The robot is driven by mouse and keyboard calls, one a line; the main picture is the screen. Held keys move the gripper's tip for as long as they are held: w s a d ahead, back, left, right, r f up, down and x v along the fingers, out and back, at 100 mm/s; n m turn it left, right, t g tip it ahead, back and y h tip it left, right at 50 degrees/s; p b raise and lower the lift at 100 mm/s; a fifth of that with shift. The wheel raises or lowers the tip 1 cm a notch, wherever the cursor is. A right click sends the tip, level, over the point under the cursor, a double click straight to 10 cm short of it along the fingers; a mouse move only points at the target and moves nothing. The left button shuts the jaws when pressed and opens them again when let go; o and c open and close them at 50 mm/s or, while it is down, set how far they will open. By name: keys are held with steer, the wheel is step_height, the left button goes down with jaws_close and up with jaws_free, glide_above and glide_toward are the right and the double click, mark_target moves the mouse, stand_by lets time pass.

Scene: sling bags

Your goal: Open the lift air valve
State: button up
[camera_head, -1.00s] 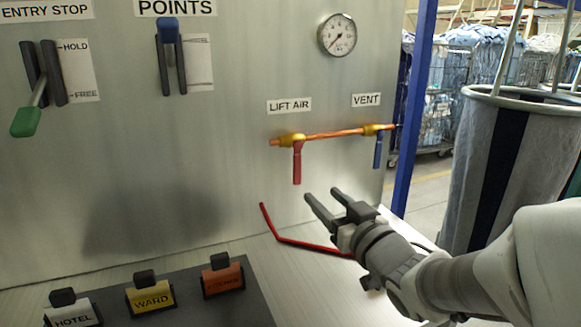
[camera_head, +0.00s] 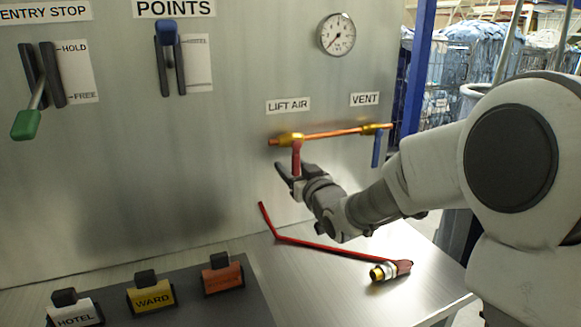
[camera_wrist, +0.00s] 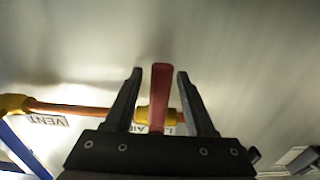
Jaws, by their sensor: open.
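The lift air valve is a brass body (camera_head: 289,138) on a copper pipe, below the LIFT AIR label (camera_head: 288,105), with a red lever (camera_head: 296,158) hanging straight down across the pipe. My gripper (camera_head: 290,172) is at the lower end of this lever. In the wrist view the red lever (camera_wrist: 160,90) stands between the two open fingers of my gripper (camera_wrist: 159,75), with a gap on each side. The lever's lower part is partly hidden by my gripper in the head view.
The vent valve's blue lever (camera_head: 377,149) hangs to the right on the same pipe (camera_head: 335,134). A gauge (camera_head: 337,34) is above. A bent red hose with a brass fitting (camera_head: 382,272) lies on the bench (camera_head: 330,290). Tagged blocks (camera_head: 150,297) stand at the lower left.

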steer(key=shift+w+a, duration=0.2)
steer(key=shift+w, duration=0.35)
jaws_close()
stand_by(1.1)
